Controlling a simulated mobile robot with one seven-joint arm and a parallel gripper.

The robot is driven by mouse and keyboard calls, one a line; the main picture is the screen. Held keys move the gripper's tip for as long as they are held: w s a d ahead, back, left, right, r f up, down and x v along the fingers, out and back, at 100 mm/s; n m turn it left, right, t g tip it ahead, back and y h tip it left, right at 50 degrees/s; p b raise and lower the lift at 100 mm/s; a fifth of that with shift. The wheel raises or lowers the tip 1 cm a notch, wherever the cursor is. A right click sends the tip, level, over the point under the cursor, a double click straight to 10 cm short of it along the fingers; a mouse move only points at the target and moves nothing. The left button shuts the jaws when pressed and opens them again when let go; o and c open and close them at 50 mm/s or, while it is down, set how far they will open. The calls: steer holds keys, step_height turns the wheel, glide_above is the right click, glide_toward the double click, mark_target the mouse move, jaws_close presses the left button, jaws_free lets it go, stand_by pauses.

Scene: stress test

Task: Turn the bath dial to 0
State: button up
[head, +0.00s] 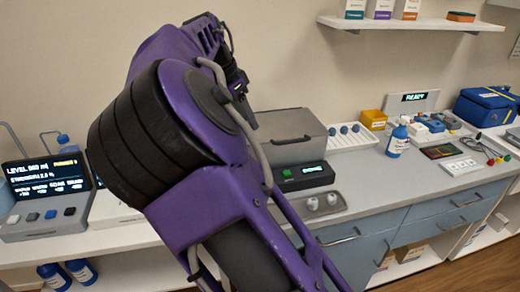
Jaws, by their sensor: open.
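A grey lidded box (290,137), which looks like the bath, stands on the counter against the wall behind my purple arm. A black panel (303,176) at its front has a small lit green display, too small to read. Two pale round pieces (322,202) sit on a grey plate in front of the panel. I cannot tell whether one of them is the bath dial, and no dial marking is readable. My arm fills the middle of the head view and covers the box's left side. My gripper is out of view.
A control unit with a lit screen (45,180) and buttons stands at the left. To the right are a white rack (350,138), a yellow bin (373,119), a blue-labelled bottle (398,141) and a blue bag (486,107). A shelf (430,24) hangs above.

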steer(key=shift+m, duration=0.6)
steer(key=a+x, duration=0.1)
steer(key=x, duration=0.5)
steer(key=s+a+f+x, duration=0.1)
steer(key=x, duration=0.6)
steer(key=a+x, duration=0.1)
steer(key=x, duration=0.6)
steer(key=shift+s+d+f, duration=0.1)
steer(key=shift+s+f, duration=0.25)
steer(key=shift+f, duration=0.05)
steer(key=shift+c, duration=0.2)
jaws_close()
